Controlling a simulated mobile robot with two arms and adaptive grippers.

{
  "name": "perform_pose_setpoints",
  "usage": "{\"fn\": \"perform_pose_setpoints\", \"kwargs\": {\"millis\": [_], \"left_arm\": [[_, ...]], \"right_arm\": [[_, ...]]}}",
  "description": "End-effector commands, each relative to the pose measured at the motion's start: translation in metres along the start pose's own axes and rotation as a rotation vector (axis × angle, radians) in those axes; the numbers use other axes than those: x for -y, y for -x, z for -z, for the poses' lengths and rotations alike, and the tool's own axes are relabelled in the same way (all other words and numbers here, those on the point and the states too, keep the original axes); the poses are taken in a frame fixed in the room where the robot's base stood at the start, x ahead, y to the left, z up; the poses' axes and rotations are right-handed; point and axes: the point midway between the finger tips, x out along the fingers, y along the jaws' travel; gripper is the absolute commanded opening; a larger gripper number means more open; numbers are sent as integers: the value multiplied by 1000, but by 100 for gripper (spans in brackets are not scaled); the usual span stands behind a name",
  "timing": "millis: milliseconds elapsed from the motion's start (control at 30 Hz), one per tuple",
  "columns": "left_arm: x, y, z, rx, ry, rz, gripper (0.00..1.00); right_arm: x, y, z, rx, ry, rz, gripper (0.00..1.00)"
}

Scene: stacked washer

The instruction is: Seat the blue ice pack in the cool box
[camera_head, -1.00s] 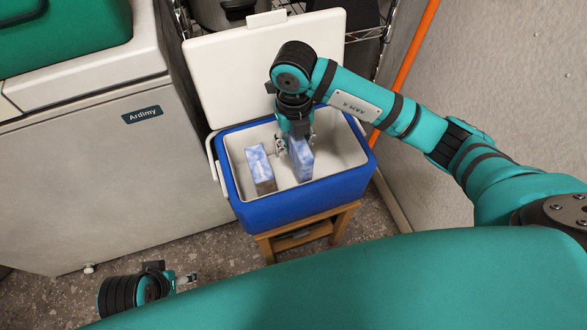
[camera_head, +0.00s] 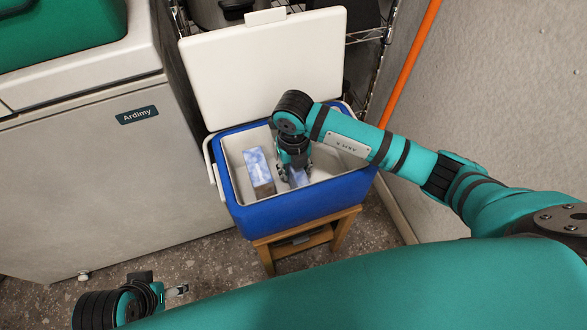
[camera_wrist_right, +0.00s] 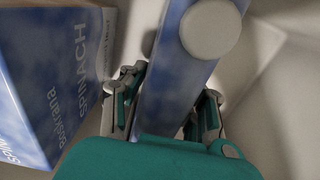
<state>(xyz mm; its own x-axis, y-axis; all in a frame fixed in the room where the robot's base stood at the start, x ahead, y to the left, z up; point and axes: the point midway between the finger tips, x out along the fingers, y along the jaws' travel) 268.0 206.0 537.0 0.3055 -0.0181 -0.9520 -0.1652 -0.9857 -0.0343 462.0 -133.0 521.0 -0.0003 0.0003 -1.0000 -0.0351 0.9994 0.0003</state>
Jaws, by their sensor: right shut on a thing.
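The blue cool box (camera_head: 290,213) stands open, its white lid (camera_head: 265,70) raised at the back. My right gripper (camera_head: 296,175) reaches down inside it, shut on the blue ice pack (camera_head: 300,179). In the right wrist view the ice pack (camera_wrist_right: 172,88) is a narrow blue-and-white block with a round white cap, upright between the fingers (camera_wrist_right: 168,103). Its lower end is hidden, so I cannot tell whether it touches the floor. My left gripper (camera_head: 177,291) is low at the left, apart from the box; its finger opening is unclear.
A spinach box (camera_head: 258,170) stands inside the cool box, left of the ice pack, with a gap; it also shows in the right wrist view (camera_wrist_right: 55,80). A wooden stool (camera_head: 308,240) bears the cool box. A white freezer (camera_head: 100,175) stands left, a wall (camera_head: 490,110) right.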

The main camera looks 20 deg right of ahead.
Motion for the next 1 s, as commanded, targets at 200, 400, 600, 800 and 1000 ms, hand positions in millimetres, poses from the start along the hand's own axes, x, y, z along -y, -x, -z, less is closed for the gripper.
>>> {"fn": "perform_pose_setpoints", "kwargs": {"millis": [200,400,600,800,1000], "left_arm": [[0,-2,1,-7,0,0,66],[0,-2,1,-7,0,0,66],[0,-1,1,-7,0,-1,66],[0,6,2,-1,0,-1,66],[0,15,6,-3,0,-1,66]], "right_arm": [[0,-2,0,0,0,0,34],[0,-2,0,0,-1,0,52],[0,-1,0,0,-1,0,52],[0,20,-2,4,-1,-1,52],[0,64,-1,4,0,-1,52]]}}
